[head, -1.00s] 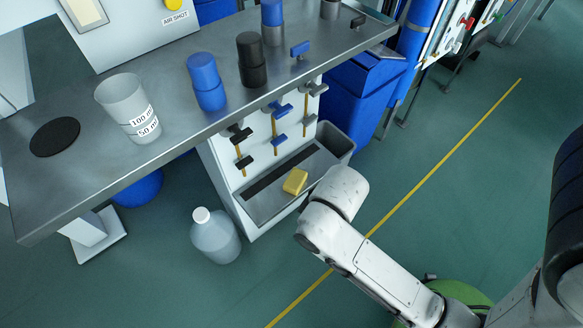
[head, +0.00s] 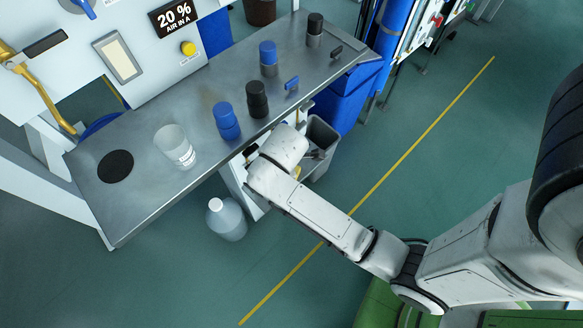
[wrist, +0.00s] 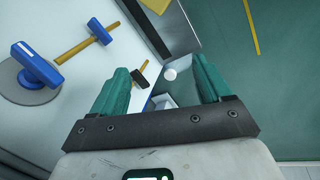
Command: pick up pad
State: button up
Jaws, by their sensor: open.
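The yellow block that looks like the pad (head: 297,172) is mostly hidden behind my arm in the head view; only a sliver shows, at the tray under the bench. A flat black disc (head: 115,166) lies at the left end of the bench top. My gripper (wrist: 160,84) is open in the wrist view, its two teal fingers apart with nothing gripped between them. In the head view its fingers are hidden behind my arm, beside the bench's front panel.
The metal bench (head: 200,185) holds a clear beaker (head: 175,147), a blue cylinder (head: 226,121) and a black cylinder (head: 257,100). A large bottle (head: 226,220) stands on the floor. Floor at right is clear.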

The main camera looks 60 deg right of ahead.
jog(key=d+f+n, duration=0.2)
jog(key=f+n, duration=0.1)
jog(key=f, duration=0.1)
jog(key=d+f+n+g+h+b, duration=0.1)
jog(key=d+f+n, duration=0.1)
jog(key=f+n, duration=0.1)
jog(key=d+f+n+g, duration=0.1)
jog(key=f+n, duration=0.2)
jog(key=f, duration=0.2)
jog(key=shift+w+d+f+h+b, duration=0.15)
jog(key=shift+d+f+h+b, duration=0.15)
jog(key=shift+d+f, duration=0.1)
jog(key=shift+d+b+x, duration=0.2)
jog(key=shift+b+x, duration=0.25)
jog(key=shift+x, duration=0.85)
jog(key=shift+d+b+x, duration=0.2)
jog(key=shift+b+x, duration=0.2)
jog(key=shift+x, duration=0.95)
jog(key=shift+r, duration=0.15)
jog(key=shift+c, duration=0.4)
jog(key=c, duration=1.1)
jog(key=shift+c, duration=0.2)
